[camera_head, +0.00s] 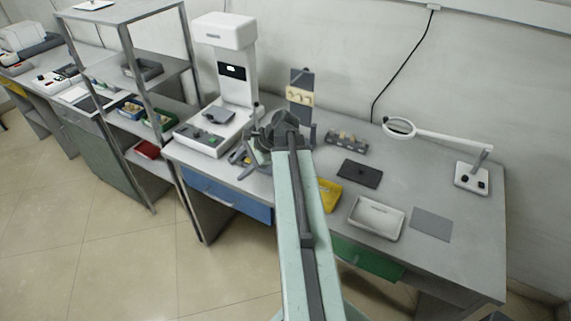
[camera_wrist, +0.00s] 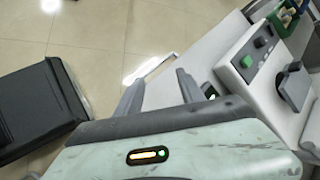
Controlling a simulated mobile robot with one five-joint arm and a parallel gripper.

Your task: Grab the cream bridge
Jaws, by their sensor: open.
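A small cream piece (camera_head: 299,96) with several darker marks sits on an upright dark stand at the back of the bench in the head view. It is the only cream-coloured candidate I see, and I cannot confirm its bridge shape. My gripper (camera_head: 243,163) is over the bench's front left part, beside the white machine and apart from the cream piece. In the wrist view my gripper (camera_wrist: 159,88) has its two fingers spread with nothing held between them. The cream piece does not show in the wrist view.
A white machine (camera_head: 238,62) stands left of the stand. A small parts rack (camera_head: 346,144), a dark pad (camera_head: 359,173), a yellow tray (camera_head: 328,194), a white tray (camera_head: 377,217) and a magnifier lamp (camera_head: 400,128) occupy the right side. A metal shelf (camera_head: 139,85) stands at left.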

